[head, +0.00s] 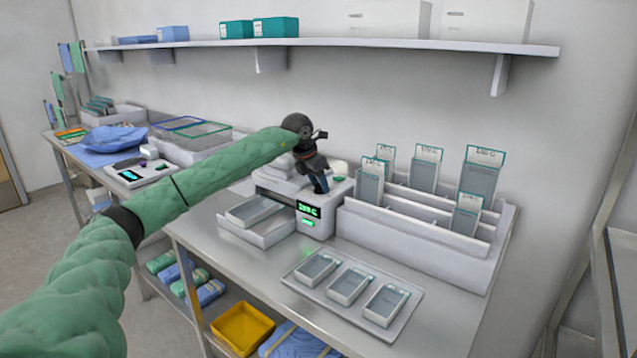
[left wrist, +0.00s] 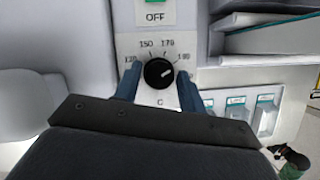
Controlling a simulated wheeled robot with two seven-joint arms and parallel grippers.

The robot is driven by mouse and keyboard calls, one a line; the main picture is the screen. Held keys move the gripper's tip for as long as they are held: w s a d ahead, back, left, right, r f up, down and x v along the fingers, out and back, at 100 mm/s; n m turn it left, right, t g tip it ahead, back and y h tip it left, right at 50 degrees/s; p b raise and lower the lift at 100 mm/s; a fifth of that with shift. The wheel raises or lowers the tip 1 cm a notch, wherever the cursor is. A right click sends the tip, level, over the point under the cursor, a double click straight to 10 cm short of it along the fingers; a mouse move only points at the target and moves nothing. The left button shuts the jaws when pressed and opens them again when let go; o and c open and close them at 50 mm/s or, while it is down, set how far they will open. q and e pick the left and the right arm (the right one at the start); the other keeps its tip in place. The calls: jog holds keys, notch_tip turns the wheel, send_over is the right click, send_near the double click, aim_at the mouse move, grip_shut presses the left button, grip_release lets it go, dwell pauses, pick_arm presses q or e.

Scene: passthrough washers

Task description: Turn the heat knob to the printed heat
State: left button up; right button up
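The heat knob (left wrist: 159,73) is a round black dial with a white pointer toward the upper right, near the mark that looks like 190. The printed scale (left wrist: 157,43) around it also shows 150 and about 170. My left gripper (left wrist: 158,82) has one blue finger on each side of the knob, with small gaps showing, so it looks open. In the head view my left gripper (head: 321,187) points down onto the white sealer (head: 317,226), hiding the knob. The sealer's green display (head: 308,209) is lit, its digits unclear. My right gripper is not in view.
A white rack (head: 420,240) holds several labelled pouches (head: 427,168); their print is too small to read surely. A tray (head: 412,322) with three pouches lies in front. A green switch marked OFF (left wrist: 155,17) is above the knob. A shelf (head: 330,43) runs overhead.

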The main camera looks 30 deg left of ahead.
pick_arm(q)
jog(key=shift+o, duration=1.3)
jog(key=shift+s+a+r, duration=0.1)
jog(key=shift+s+r, duration=0.05)
jog(key=shift+r, duration=0.3)
jog(key=d+b+v, duration=0.1)
jog(key=v, duration=0.5)
jog(key=shift+a+r, duration=0.35)
jog(key=shift+a, duration=0.15)
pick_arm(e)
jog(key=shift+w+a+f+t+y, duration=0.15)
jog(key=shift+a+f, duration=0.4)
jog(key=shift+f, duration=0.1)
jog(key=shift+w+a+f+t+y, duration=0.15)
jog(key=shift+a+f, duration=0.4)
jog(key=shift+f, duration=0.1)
pick_arm(q)
jog(key=shift+s, duration=0.15)
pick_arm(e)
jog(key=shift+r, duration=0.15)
